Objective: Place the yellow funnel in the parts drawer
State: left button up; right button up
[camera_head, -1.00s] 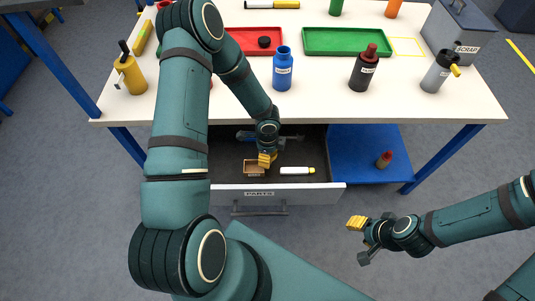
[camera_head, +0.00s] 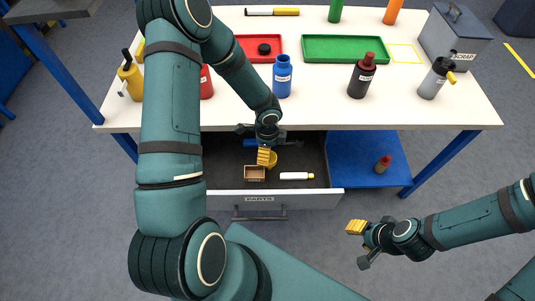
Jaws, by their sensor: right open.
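The yellow funnel (camera_head: 272,160) shows as a small rounded yellow shape inside the parts drawer (camera_head: 317,158), which is pulled out below the table. My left gripper (camera_head: 264,156) points down into the drawer, right beside the funnel and partly covering it. Its fingers look spread, with the funnel apart from or just touching the yellow fingertip; contact is hard to tell. My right gripper (camera_head: 358,243) is open and empty, low at the right in front of the drawer.
The drawer also holds a small brown box (camera_head: 254,173), a white tube (camera_head: 296,176) and a blue-handled tool (camera_head: 250,143). A blue shelf (camera_head: 350,160) with a red-capped bottle (camera_head: 382,164) is to the right. Bottles and trays stand on the table (camera_head: 440,112) above.

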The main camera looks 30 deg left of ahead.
pick_arm(q)
notch_tip(320, 180, up, 5)
jog(key=shift+f+p, duration=0.1)
jog(key=shift+p, duration=0.4)
pick_arm(e)
jog(key=shift+w+r, duration=0.1)
jog(key=shift+r, duration=0.6)
